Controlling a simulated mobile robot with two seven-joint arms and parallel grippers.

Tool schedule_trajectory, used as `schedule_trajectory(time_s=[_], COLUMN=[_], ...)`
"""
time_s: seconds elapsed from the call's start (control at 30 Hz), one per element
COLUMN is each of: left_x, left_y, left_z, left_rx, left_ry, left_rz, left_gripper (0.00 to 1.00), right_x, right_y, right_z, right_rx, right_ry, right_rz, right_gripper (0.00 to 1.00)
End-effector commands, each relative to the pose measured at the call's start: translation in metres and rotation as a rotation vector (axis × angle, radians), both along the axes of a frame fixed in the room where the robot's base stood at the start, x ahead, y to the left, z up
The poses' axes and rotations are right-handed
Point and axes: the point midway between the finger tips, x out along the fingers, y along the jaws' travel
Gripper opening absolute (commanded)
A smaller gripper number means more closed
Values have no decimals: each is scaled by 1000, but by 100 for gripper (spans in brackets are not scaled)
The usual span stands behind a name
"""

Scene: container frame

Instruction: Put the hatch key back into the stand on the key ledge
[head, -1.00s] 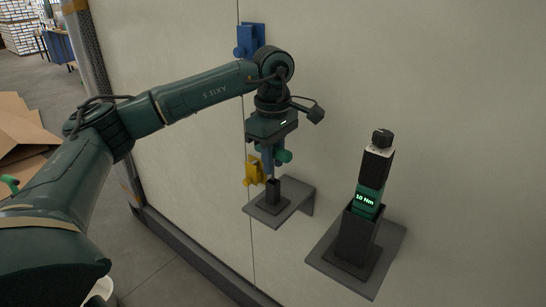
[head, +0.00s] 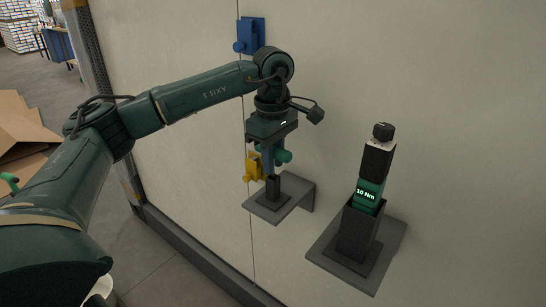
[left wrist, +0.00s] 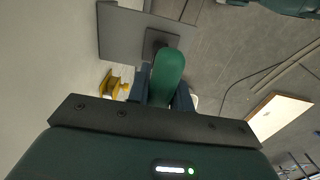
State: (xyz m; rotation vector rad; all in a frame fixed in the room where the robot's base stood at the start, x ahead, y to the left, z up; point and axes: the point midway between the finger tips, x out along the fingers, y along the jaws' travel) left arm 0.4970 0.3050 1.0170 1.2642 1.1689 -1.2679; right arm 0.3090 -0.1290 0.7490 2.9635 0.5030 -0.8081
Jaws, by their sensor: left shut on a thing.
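My left gripper (head: 267,166) points down, just above the dark upright stand (head: 273,190) on the small grey key ledge (head: 298,193). It is shut on the hatch key, whose green rounded handle (head: 284,156) sticks out to the right of the fingers. In the left wrist view the green handle (left wrist: 168,75) lies between the dark fingers (left wrist: 162,92), with the ledge (left wrist: 122,32) and the stand (left wrist: 157,38) beyond it. The key's lower part is hidden, so I cannot tell whether it is inside the stand. My right gripper is not in view.
A tool with a lit "10 Nm" band (head: 369,193) stands in a black holder (head: 357,234) on a larger ledge (head: 330,262) to the right. A yellow bracket (head: 252,167) and a blue one (head: 250,36) are on the pale wall. Cardboard (head: 22,125) lies at far left.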

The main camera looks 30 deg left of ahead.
Motion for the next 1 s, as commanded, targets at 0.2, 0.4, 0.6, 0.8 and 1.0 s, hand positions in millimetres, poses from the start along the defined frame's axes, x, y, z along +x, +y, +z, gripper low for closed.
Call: schedule_trajectory(time_s=[0.2,0.4,0.6,0.8,1.0], left_x=[0,0,0,0,0], left_y=[0,0,0,0,0], left_z=[-3,-5,-8,-9,-9], left_rx=[0,0,0,0,0], left_ry=[-1,-1,-1,0,0], left_rz=[0,0,0,0,0], left_gripper=[0,0,0,28,44], right_x=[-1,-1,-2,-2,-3], right_y=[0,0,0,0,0], right_z=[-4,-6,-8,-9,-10], right_rx=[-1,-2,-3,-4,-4], right_ry=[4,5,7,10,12], right_rz=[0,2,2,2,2], right_gripper=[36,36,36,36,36])
